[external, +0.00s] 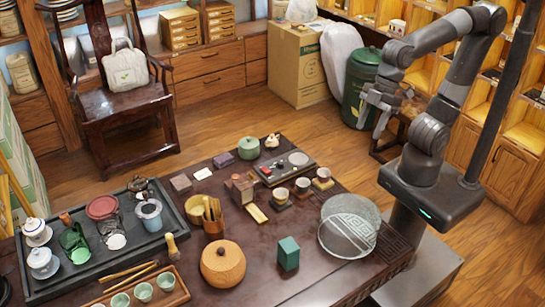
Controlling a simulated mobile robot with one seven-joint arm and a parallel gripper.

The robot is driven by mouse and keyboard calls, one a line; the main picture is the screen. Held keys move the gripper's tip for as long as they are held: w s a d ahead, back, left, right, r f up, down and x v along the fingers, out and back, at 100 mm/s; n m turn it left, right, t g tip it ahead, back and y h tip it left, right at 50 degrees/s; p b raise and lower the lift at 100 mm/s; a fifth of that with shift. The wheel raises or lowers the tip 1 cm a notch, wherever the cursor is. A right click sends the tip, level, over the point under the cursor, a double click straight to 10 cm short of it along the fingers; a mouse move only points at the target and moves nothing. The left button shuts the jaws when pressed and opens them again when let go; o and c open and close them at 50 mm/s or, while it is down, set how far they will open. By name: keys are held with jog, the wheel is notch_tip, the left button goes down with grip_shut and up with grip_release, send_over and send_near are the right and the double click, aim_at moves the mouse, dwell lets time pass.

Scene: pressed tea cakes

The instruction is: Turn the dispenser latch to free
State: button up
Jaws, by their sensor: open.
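I cannot tell for sure which thing is the dispenser. A small brown wooden block-like piece (240,188) stands near the middle of the dark tea table (312,236), and it may be the dispenser. A latch is too small to make out at this distance. My gripper (371,119) is open and empty, raised in the air at the right, beyond the table's far right edge. It is well apart from everything on the table and shows in front of the green bin.
A round glass dish (349,226), a green block (288,254), a round wooden canister (223,264) and small cups stand on the table. A dark tray (150,252) with teaware fills its left side. A green bin (360,82) and cardboard box (297,65) stand behind.

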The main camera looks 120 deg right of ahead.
jog(key=w+d+f+g, duration=0.1)
jog(key=w+d+f, duration=0.1)
jog(key=w+d, duration=0.6)
jog(key=g, duration=0.4)
send_over(251, 173)
notch_tip(251, 173, down, 18)
jog(key=r, duration=0.1)
jog(key=shift+h, duration=0.3)
notch_tip(251, 173, down, 11)
jog(key=shift+r, duration=0.1)
jog(key=c, duration=1)
